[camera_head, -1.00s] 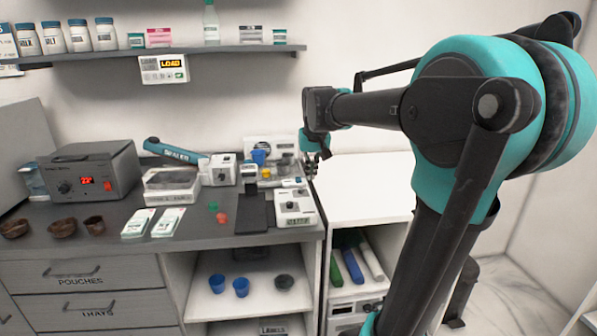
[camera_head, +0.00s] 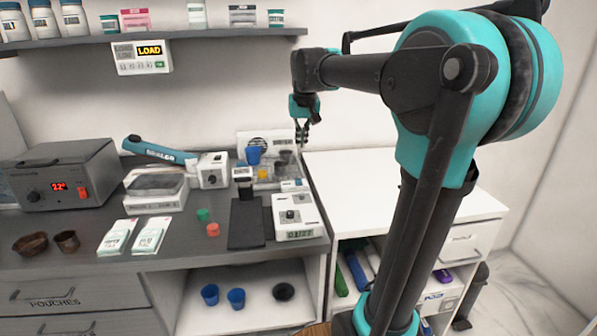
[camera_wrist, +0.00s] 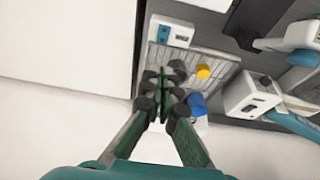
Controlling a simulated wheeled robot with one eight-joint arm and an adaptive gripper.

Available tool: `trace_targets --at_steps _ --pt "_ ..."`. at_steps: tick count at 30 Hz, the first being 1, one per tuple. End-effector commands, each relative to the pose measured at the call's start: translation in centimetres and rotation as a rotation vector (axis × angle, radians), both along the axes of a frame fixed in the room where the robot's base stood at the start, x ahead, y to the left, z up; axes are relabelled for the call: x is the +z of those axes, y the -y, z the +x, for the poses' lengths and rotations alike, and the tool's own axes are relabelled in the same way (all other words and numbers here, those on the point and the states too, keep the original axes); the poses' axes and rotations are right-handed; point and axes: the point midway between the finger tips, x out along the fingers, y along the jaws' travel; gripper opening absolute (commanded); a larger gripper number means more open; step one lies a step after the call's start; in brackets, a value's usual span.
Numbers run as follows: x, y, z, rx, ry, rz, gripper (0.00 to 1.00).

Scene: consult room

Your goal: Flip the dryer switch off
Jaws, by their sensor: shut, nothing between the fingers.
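A grey box (camera_head: 62,174) with a red lit display, a black knob and a red switch (camera_head: 82,193) stands at the left of the dark counter in the head view. It looks like the dryer, but I cannot read a label on it. The switch's position is too small to tell. My gripper (camera_head: 302,133) hangs at the right end of the counter, far from that box. In the wrist view my gripper (camera_wrist: 160,92) is shut and empty, above a wire rack (camera_wrist: 205,62). The grey box is not in the wrist view.
A teal sealer (camera_head: 160,151), a scale (camera_head: 155,190), packets, small cups and a white device (camera_head: 296,216) crowd the counter (camera_head: 190,240). A shelf (camera_head: 190,34) with jars overhangs it. A white cabinet top (camera_head: 390,185) at right is clear.

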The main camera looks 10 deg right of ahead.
Motion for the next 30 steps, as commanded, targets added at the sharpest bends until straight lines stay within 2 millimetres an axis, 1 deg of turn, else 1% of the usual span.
trace_targets --at_steps 6,8,11,25,30 --pt "-0.2 0.0 0.1 0.000 0.000 0.000 0.00" --pt "-0.5 0.0 0.2 0.000 0.000 0.000 0.00" --pt "-1.5 0.0 0.6 0.000 0.000 0.000 0.00" --pt "-9.8 0.0 3.5 0.000 0.000 0.000 0.00" --pt "-12.1 0.0 3.7 0.000 0.000 0.000 0.00"
